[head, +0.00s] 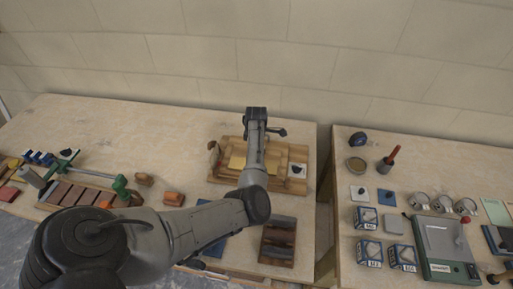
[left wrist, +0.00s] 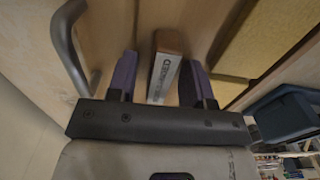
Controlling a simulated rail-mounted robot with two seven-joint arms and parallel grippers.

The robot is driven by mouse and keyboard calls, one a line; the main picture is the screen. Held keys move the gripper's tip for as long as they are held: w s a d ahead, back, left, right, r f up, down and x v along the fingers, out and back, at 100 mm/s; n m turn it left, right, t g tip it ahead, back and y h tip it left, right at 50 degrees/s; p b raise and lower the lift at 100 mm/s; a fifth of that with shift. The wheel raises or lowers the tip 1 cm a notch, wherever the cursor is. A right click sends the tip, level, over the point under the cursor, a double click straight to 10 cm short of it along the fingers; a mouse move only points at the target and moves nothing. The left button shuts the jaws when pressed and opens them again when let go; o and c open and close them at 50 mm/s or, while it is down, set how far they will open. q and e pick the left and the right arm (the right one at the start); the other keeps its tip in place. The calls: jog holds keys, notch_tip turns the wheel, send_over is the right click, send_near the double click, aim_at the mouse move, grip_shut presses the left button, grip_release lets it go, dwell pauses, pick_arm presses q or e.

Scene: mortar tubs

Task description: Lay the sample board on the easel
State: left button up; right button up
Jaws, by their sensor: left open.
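A wooden rack-like stand (head: 219,176), which may be the easel, lies at the back of the left table, with a yellow panel (head: 237,162) on it. I cannot tell for certain which piece is the sample board. My left gripper (head: 256,114) is over the back of this stand, its fingers hard to see in the head view. In the left wrist view the left gripper (left wrist: 161,62) is open, its purple fingers either side of a wooden piece with a white lettered label (left wrist: 163,78). Contact cannot be told. A yellow panel (left wrist: 285,35) is at the right there. My right gripper is not seen.
A curved metal handle (left wrist: 73,48) is left of the fingers. A white tile with a dark lump (head: 297,170) lies at the stand's right. A dark-filled wooden tray (head: 264,257) is in front. A gap separates the right table, holding boxes, cans and a green scale (head: 447,268).

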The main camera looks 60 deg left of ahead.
pick_arm(q)
notch_tip(320, 180, up, 12)
jog(key=p, duration=0.1)
jog(key=shift+r, duration=0.2)
dwell(0.4)
